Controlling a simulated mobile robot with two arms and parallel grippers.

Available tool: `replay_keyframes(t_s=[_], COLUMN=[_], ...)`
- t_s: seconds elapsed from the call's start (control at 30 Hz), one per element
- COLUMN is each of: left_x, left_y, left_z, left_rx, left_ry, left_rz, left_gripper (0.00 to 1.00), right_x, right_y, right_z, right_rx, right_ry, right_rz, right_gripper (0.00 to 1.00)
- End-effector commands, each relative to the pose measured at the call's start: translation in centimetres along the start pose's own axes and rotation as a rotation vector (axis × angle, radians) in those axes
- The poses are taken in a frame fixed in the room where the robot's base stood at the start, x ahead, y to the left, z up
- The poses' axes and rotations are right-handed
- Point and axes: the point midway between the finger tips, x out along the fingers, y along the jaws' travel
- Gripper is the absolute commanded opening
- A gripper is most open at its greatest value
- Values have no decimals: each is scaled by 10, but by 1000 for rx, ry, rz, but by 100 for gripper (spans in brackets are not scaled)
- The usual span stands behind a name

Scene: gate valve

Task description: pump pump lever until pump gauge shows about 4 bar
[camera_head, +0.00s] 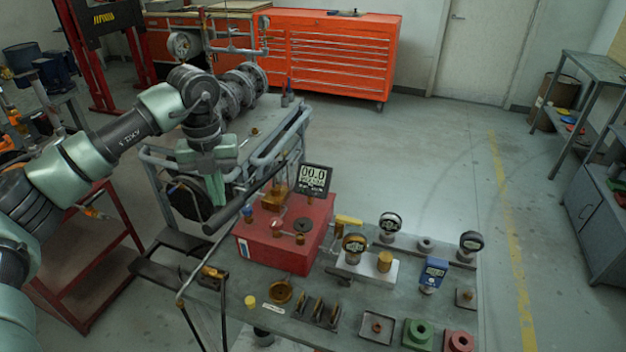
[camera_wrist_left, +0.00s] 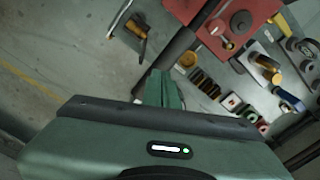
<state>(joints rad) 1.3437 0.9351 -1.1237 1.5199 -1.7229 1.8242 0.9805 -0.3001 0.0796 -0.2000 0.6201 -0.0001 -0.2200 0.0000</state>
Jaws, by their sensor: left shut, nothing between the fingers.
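The pump lever (camera_head: 250,195) is a long dark bar slanting from the pump down to the left, past the bench edge. My left gripper (camera_head: 217,196) is shut and empty, pointing down beside the lever's outer end. In the left wrist view, the lever (camera_wrist_left: 178,45) passes close to the shut fingertips (camera_wrist_left: 163,76); I cannot tell whether they touch. My right gripper is not in view.
The bench (camera_head: 345,315) also holds dial gauges (camera_head: 390,223), a blue device (camera_head: 433,274), a green block (camera_head: 418,333) and small parts. A grey pipe-railed cart (camera_head: 270,133) stands behind my left gripper. Open floor lies to the right.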

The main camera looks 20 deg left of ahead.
Motion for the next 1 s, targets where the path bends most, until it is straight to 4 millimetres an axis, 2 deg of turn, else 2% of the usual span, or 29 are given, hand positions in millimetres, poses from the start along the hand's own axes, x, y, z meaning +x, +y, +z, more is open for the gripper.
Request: replay_keyframes(t_s=[0.17,1.0], left_x=[3,63], left_y=[0,0], left_z=[0,0], left_rx=[0,0], left_ry=[0,0], left_rz=[0,0], left_gripper=[0,0], right_x=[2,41], right_y=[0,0], right_z=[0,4], right_rx=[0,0], right_ry=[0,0], right_rz=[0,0], right_gripper=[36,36])
